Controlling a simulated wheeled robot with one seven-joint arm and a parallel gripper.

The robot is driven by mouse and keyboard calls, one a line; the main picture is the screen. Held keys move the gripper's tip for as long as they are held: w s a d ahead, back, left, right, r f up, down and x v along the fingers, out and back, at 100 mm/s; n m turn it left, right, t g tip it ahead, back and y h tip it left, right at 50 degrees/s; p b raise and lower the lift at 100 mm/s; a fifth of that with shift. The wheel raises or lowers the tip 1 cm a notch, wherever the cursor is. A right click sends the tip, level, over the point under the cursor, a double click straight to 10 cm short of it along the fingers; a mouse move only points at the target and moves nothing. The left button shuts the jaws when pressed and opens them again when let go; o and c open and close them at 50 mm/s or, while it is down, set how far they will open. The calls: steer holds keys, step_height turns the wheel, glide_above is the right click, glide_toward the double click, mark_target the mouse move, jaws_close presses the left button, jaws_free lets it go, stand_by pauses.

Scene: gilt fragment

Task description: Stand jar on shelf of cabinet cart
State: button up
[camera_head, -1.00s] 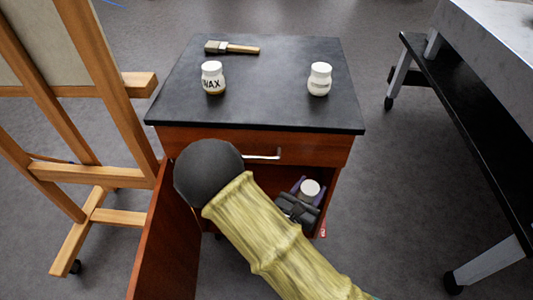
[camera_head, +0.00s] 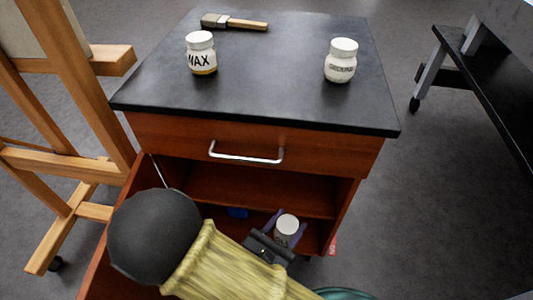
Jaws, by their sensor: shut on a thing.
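The cabinet cart (camera_head: 255,152) is red-brown wood with a black top, a closed drawer and an open door below it at left. Inside, a shelf board (camera_head: 262,190) shows under the drawer. My gripper (camera_head: 285,229) has dark purple fingers and is shut on a jar (camera_head: 287,226) with a white lid, seen from above. The jar looks upright, at the right side of the cabinet opening, low in the picture near the shelf's front edge. My arm hides much of the lower cabinet. I cannot tell whether the jar touches anything beneath it.
On the cart top stand a WAX jar (camera_head: 201,54) and another white jar (camera_head: 341,62), with a brush (camera_head: 235,22) behind. A small blue thing (camera_head: 237,213) lies inside the cabinet. A wooden easel (camera_head: 85,100) is at left, a black-shelved table (camera_head: 490,80) at right.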

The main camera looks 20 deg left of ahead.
steer(key=shift+w, duration=0.1)
steer(key=w+a+f+b, duration=0.1)
steer(key=w+a+b, duration=0.1)
steer(key=w, duration=0.7)
steer(key=w+a+f+b, duration=0.1)
steer(key=w+a+b, duration=0.1)
steer(key=w+b, duration=0.3)
steer(key=w, duration=0.4)
steer(key=shift+w+a, duration=0.4)
steer(key=shift+d+f, duration=0.1)
step_height(320, 180, down, 5)
steer(key=b, duration=0.3)
steer(key=shift+w+b, duration=0.2)
steer(key=shift+b, duration=0.35)
